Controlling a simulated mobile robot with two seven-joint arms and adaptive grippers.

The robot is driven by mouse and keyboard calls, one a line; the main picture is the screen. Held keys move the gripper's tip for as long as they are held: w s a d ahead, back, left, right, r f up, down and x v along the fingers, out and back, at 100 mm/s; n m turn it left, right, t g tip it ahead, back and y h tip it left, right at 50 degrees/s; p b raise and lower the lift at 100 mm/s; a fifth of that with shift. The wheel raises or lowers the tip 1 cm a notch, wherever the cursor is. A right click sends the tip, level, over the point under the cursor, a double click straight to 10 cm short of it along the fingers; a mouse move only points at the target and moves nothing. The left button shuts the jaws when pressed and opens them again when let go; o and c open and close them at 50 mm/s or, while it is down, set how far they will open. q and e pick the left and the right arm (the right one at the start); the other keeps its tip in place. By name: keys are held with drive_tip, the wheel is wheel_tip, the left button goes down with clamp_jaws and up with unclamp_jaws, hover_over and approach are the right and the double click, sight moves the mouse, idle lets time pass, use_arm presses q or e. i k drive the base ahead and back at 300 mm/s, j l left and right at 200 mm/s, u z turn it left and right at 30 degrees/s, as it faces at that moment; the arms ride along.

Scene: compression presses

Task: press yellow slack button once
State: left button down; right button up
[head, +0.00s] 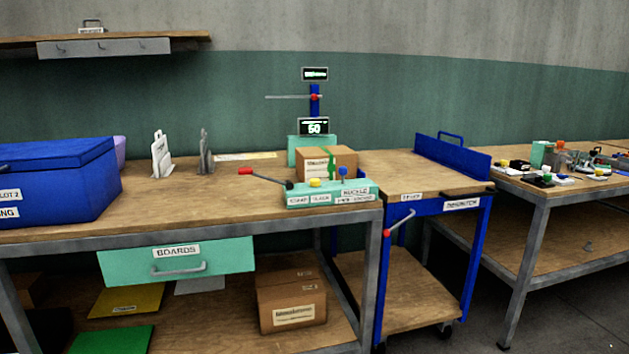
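The yellow slack button (316,183) sits on top of the mint-green control panel (327,194), near the front right corner of the workbench. A blue button (343,173) stands to its right on the same panel. A lever with a red knob (246,171) reaches out to the left from the panel. White labels run along the panel's front. A cardboard box (338,159) with a green strap stands just behind the panel. Neither of my grippers shows in the head view.
A blue lidded box (57,182) fills the bench's left end. A post with a display reading 50 (314,127) rises behind the cardboard box. A blue cart (420,183) stands against the bench's right side. The bench top left of the panel is mostly clear.

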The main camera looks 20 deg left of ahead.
sight(313, 182)
drive_tip(key=i+l, duration=0.15)
drive_tip(key=i, duration=0.25)
drive_tip(key=i+l+u, duration=0.1)
drive_tip(key=i, duration=0.35)
drive_tip(key=i+l, duration=0.25)
drive_tip(key=i, duration=0.15)
